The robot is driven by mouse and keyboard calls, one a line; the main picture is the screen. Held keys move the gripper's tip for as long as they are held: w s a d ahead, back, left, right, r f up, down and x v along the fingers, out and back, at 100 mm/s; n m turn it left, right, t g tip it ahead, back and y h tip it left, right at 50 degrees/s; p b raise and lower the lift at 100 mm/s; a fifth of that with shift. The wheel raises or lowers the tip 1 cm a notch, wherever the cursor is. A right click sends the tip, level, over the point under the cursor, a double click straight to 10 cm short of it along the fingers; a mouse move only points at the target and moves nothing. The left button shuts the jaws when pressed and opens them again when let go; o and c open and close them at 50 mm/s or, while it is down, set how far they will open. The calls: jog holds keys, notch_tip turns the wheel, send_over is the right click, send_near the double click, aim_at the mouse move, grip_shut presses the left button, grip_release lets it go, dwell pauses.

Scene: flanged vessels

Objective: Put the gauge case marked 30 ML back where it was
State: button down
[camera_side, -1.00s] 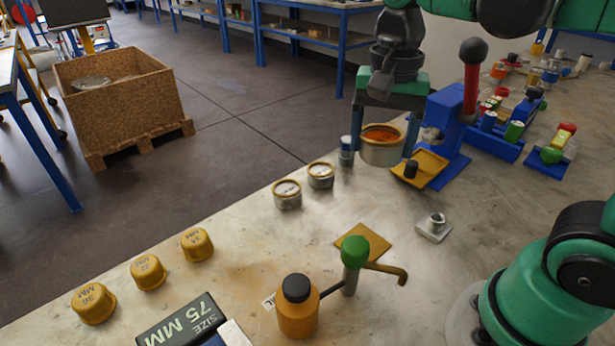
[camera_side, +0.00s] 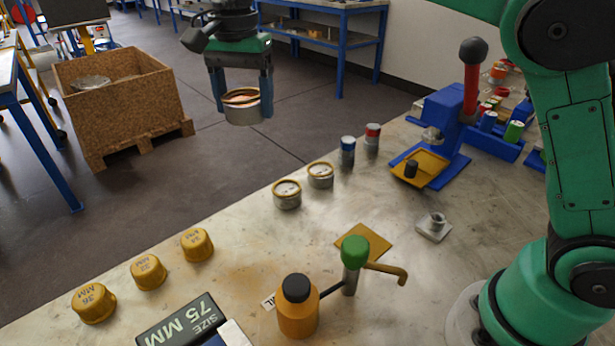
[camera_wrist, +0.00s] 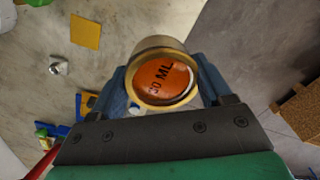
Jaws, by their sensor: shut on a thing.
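My gripper (camera_side: 241,92) is shut on a round metal gauge case (camera_side: 243,113) with a brass rim. In the side view it holds the case in the air, past the table's far edge, roughly level. In the wrist view the case (camera_wrist: 163,80) sits between the blue fingers, and its orange inside reads "0 ML", with the first character partly hidden. Two similar gauge cases stand on the table near its far edge, one at the left (camera_side: 287,194) and one at the right (camera_side: 320,175). Their markings are too small to read.
Yellow caps (camera_side: 148,272) stand in a row at the left. A blue-topped cylinder (camera_side: 347,150) and a red-topped one (camera_side: 372,137) stand right of the cases. A blue press (camera_side: 445,125), an oil bottle (camera_side: 298,308) and a green-knobbed post (camera_side: 354,252) also stand here.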

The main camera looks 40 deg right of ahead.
aim_at(250, 223)
jog(key=shift+w+a+f, duration=0.45)
jog(key=shift+w+a, duration=0.15)
jog(key=shift+a, duration=0.1)
jog(key=shift+a+f, duration=0.1)
jog(key=shift+f, duration=0.2)
notch_tip(250, 223, down, 20)
jog(key=shift+r, duration=0.25)
grip_release()
jog(key=shift+f, duration=0.15)
